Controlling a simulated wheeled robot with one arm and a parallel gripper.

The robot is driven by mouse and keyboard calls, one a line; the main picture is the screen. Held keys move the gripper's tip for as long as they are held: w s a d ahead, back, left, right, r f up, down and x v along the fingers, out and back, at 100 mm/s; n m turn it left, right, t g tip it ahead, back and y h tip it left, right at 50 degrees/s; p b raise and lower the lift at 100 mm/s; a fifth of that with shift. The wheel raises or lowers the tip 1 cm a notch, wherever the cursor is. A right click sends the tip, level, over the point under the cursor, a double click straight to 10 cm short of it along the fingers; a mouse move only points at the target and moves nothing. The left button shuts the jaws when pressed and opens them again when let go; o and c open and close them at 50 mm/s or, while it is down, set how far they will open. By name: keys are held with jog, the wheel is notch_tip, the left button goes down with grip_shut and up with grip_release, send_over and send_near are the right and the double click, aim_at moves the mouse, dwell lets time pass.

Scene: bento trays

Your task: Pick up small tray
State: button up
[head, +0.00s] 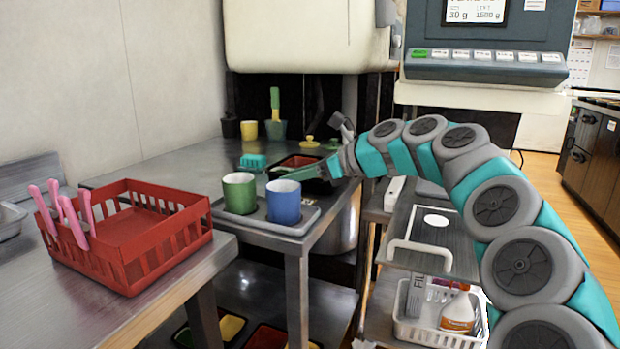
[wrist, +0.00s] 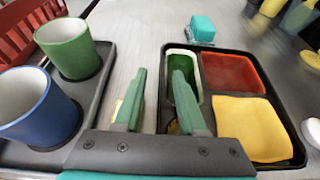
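A black bento tray (wrist: 282,100) lies on the steel table at right in the wrist view. It holds a green compartment (wrist: 185,92), a red one (wrist: 232,72) and a yellow one (wrist: 250,130). A flat dark tray (wrist: 98,85) with a green cup (wrist: 68,48) and a blue cup (wrist: 38,108) lies at left; it also shows in the head view (head: 312,212). I cannot tell which one the task calls the small tray. My gripper (wrist: 160,76) is open and empty. Its left finger is over bare table and its right finger over the green compartment. I cannot tell if either touches.
A red basket (head: 135,245) with pink-handled utensils stands on the left table. A small teal object (wrist: 202,27) sits behind the bento tray. Yellow and dark containers (head: 249,131) stand at the back. A white-handled cart (head: 425,245) is beside the table at right.

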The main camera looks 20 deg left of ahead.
jog(key=shift+c, duration=0.3)
grip_shut()
dwell(1.0)
